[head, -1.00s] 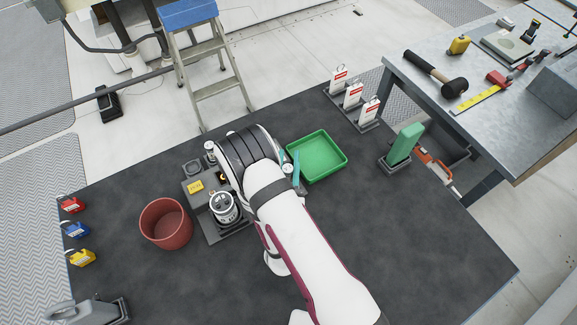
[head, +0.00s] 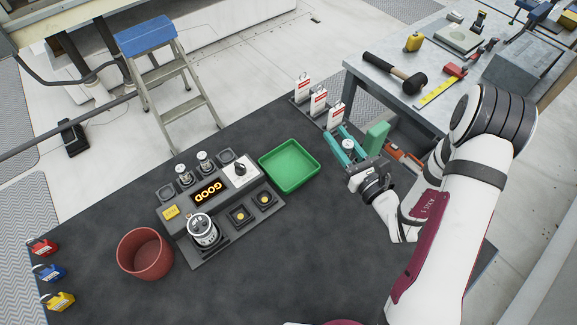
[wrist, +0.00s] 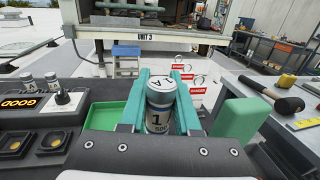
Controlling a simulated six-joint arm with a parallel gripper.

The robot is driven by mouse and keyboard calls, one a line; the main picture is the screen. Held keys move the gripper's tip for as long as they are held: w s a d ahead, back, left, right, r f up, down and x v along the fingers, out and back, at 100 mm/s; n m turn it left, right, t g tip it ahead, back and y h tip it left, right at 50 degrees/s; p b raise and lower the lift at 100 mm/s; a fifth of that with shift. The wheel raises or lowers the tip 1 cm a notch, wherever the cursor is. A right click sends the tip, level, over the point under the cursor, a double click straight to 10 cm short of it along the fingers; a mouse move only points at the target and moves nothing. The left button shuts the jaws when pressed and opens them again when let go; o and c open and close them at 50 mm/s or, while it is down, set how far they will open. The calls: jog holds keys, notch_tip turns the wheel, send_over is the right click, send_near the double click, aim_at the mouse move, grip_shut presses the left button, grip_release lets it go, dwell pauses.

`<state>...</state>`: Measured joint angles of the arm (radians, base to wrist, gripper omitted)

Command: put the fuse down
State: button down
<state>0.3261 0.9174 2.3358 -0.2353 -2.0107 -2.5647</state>
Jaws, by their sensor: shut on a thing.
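My gripper (head: 343,143) has teal fingers and is shut on a fuse (wrist: 160,108). The fuse is a silver and white cylinder with a "1" on its side, upright between the fingers in the wrist view. In the head view it is mostly hidden by the fingers. The gripper is right of the empty green tray (head: 264,160), close to the danger tags (head: 319,101) and the green block (head: 376,136). The tester (head: 172,212) at the left shows a lit "GOOD". A large cylinder (head: 203,231) stands on its front and two small fuses (head: 184,174) stand at its back.
A red bin (head: 145,254) stands left of the tester. Red, blue and yellow padlocks (head: 50,272) lie at the left edge. A metal bench (head: 425,82) with a mallet (head: 395,73) is at the back right. The dark mat's front middle is clear.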

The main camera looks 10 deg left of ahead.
jog(key=a+f, duration=0.2)
jog(key=a, duration=0.1)
jog(key=w+a+f, duration=0.1)
jog(key=a+f, duration=0.1)
jog(key=a, duration=0.2)
jog(key=w+a+f, duration=0.1)
jog(key=a+f, duration=0.1)
jog(key=a, duration=0.1)
jog(key=shift+a+f, duration=0.3)
jog(key=shift+f, duration=0.1)
jog(key=f, duration=0.4)
jog(key=shift+a+f, duration=0.1)
jog(key=shift+a, duration=0.1)
jog(key=shift+f, duration=0.1)
jog(key=c, duration=0.6)
grip_release()
jog(key=v, duration=1.2)
